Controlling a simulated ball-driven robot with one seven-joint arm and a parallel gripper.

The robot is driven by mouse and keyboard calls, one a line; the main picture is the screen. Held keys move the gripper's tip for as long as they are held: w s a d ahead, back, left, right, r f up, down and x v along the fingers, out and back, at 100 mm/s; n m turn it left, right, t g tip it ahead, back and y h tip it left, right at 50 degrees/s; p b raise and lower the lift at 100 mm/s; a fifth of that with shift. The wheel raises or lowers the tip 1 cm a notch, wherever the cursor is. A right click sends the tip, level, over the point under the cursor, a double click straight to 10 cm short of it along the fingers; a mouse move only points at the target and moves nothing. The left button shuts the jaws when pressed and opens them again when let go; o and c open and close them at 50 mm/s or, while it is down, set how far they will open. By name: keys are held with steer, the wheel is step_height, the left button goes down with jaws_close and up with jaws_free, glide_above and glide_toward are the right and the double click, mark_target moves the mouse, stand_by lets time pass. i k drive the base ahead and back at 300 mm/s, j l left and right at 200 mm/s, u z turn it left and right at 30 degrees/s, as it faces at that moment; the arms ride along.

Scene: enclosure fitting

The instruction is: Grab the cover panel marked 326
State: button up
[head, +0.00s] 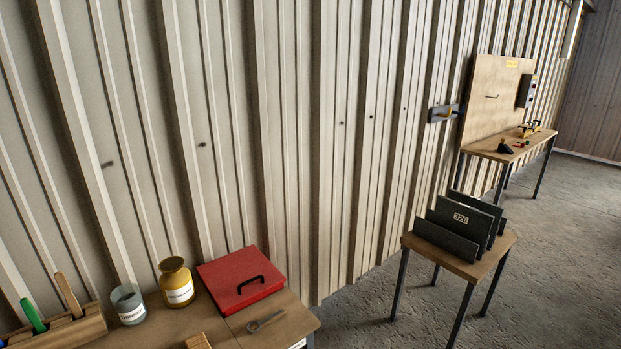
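The cover panel marked 326 (459,226) is a dark grey plate with a pale label reading 326. It stands on edge, leaning a little, among other dark panels on a small wooden table (492,268) at the right. A lower dark panel (444,241) stands in front of it and hides its bottom edge. Another dark panel (482,203) stands behind it, partly hidden. My gripper is not in view.
A nearer bench (268,325) at lower left holds a red case (241,282), a yellow jar (176,283), a glass jar (128,304) and a wrench (266,321). A workbench (494,152) with a backboard (497,88) stands farther back. Concrete floor (572,240) right of the small table is clear.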

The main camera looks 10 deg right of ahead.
mark_target(467, 223)
steer(key=i+l+z, duration=0.4)
steer(key=i, duration=0.3)
steer(key=i+j+z, duration=0.1)
steer(key=i+z, duration=0.3)
steer(key=i, duration=0.35)
steer(key=i+j+z, duration=0.2)
steer(key=i+z, duration=0.2)
steer(key=i, duration=0.35)
steer(key=i+l+u, duration=0.1)
steer(key=i+u, duration=0.3)
steer(key=i, duration=0.15)
steer(key=i+l+u, duration=0.35)
steer(key=i, duration=0.15)
